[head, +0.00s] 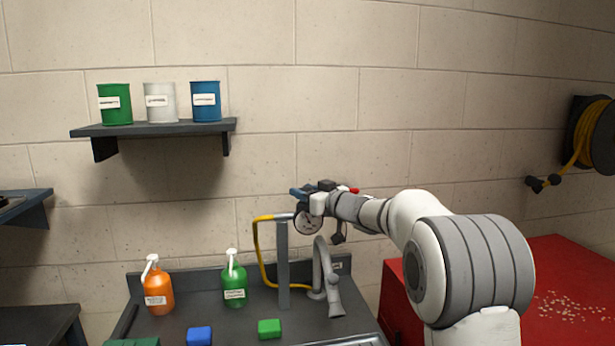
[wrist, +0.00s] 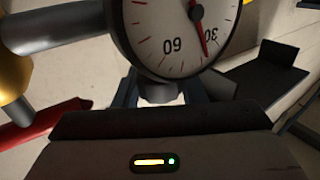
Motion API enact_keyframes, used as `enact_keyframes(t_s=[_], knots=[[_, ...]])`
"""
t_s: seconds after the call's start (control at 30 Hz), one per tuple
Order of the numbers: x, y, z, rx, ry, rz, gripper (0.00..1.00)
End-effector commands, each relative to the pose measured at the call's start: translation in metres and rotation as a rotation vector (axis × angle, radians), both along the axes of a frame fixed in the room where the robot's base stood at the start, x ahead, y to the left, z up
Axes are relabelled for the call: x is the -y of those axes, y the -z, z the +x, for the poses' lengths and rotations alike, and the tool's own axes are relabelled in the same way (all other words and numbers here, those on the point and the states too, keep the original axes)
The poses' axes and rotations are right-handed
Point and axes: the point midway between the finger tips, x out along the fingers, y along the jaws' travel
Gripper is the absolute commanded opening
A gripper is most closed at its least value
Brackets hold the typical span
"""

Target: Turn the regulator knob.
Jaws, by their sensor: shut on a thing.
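The regulator's round white gauge (head: 308,221) is at the top of a grey post, partly behind my gripper (head: 300,194). In the wrist view the gauge (wrist: 180,35) fills the upper middle, with a dark red pointer near the 30 mark. Just below the dial, the dark regulator knob (wrist: 158,93) shows between my blue-grey fingers. My gripper is shut on it. The fingers and gripper body hide most of the knob, so its turned angle cannot be told.
A yellow hose (head: 259,255) hangs left of the grey post (head: 283,265). A grey tap (head: 326,275) stands to the right. An orange bottle (head: 157,288), a green bottle (head: 234,285) and coloured blocks sit on the dark counter. A red lever (wrist: 45,122) lies left of my gripper.

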Motion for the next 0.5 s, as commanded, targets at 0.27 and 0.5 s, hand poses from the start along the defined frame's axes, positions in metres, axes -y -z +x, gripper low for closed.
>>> enact_keyframes(t_s=[0.27,0.5], knots=[[0.0011,-0.0002,-0.0001,-0.003,-0.046,0.002,0.15],[0.0010,0.0013,-0.0004,-0.003,-0.052,0.003,0.15]])
